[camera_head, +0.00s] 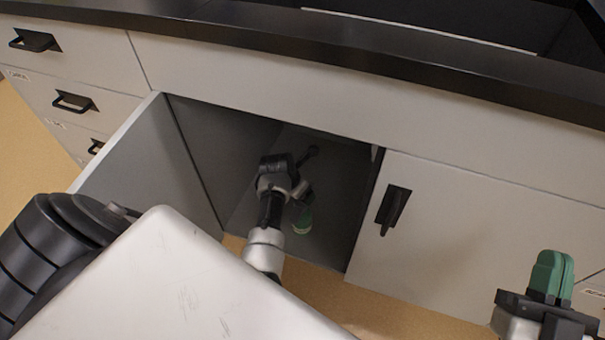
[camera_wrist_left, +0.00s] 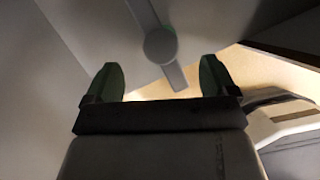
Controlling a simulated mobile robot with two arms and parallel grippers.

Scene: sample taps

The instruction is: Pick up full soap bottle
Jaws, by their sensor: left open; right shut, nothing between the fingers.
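I cannot make out a soap bottle in either view. My right gripper (camera_head: 553,276) is shut and empty, outside the cabinet at the lower right.
The open cabinet door (camera_head: 150,165) stands left of my left arm. A closed door with a black handle (camera_head: 393,208) is to the right. Drawers (camera_head: 75,75) are at the far left. A dark counter edge (camera_head: 330,55) runs above. The cabinet interior is dim.

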